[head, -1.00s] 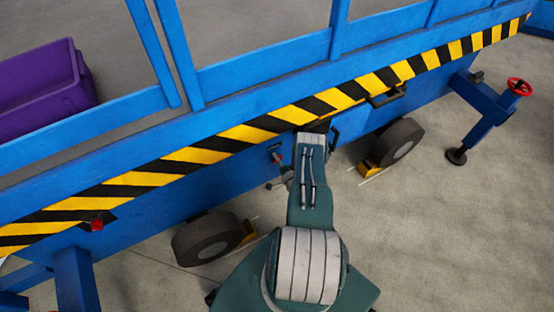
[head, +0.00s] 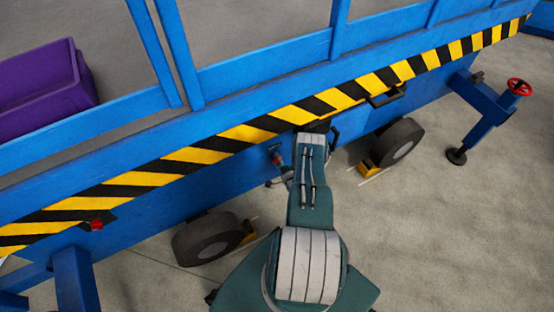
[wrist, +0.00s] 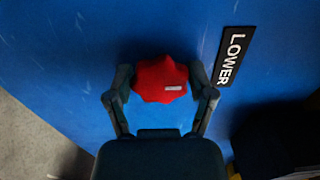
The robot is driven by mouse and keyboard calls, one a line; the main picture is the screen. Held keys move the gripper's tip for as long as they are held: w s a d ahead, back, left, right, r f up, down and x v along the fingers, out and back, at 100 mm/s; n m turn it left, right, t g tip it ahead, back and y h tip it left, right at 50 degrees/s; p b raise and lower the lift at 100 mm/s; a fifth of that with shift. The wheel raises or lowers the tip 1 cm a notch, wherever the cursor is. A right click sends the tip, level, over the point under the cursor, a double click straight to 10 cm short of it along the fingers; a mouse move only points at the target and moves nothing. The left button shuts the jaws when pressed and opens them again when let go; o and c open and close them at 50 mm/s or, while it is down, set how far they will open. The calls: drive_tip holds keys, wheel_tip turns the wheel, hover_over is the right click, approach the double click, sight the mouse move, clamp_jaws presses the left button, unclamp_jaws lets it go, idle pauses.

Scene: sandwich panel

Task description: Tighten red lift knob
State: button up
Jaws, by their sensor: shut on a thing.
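The red lift knob (wrist: 160,80) shows in the wrist view, lobed, with a small pale mark on its face, against the blue panel (wrist: 100,35). My gripper (wrist: 160,83) has one finger on each side of the knob and is shut on it. In the head view my arm reaches to the blue side of the lift (head: 225,178), below the striped edge. There the gripper and this knob are mostly hidden behind my arm.
A black LOWER label (wrist: 230,57) is right of the knob. In the head view, chocked wheels (head: 207,239) stand below the panel. A red handwheel (head: 519,87) tops an outrigger at right. A red button (head: 97,224) sits at left. A purple crate (head: 45,95) lies beyond the rail.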

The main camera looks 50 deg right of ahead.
drive_tip(key=o, duration=1)
drive_tip(key=shift+s+f, duration=0.15)
drive_tip(key=shift+f, duration=0.1)
drive_tip(key=shift+c, duration=0.2)
drive_tip(key=shift+o, duration=0.6)
drive_tip(key=shift+d, duration=0.1)
drive_tip(key=shift+r, duration=0.1)
drive_tip(key=v, duration=1.2)
